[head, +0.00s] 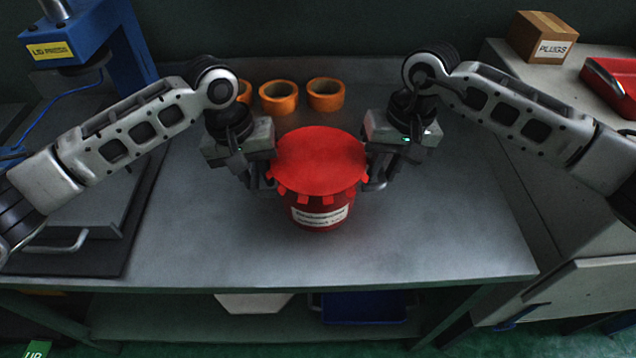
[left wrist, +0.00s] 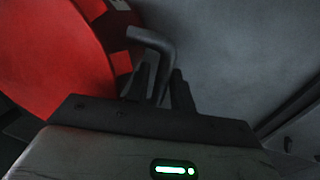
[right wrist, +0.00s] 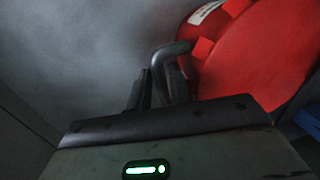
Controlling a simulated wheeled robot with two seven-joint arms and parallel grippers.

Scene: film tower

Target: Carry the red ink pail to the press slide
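The red ink pail (head: 320,165) is upright in the middle of the bench in the head view, with a red lid, folded tabs and a white label. I cannot tell whether its base touches the bench. My left gripper (head: 265,175) is at its left side, and in the left wrist view its fingers (left wrist: 160,88) close on a dark bent handle (left wrist: 158,45). My right gripper (head: 375,175) is at its right side, and in the right wrist view its fingers (right wrist: 158,90) close on the other handle (right wrist: 168,55).
Orange tape rolls (head: 278,97) stand behind the pail. A blue lid press (head: 85,60) is at the back left, above a grey plate with a handle (head: 60,240). A PLUGS box (head: 541,38) and red tray (head: 612,85) are at right. The front bench is clear.

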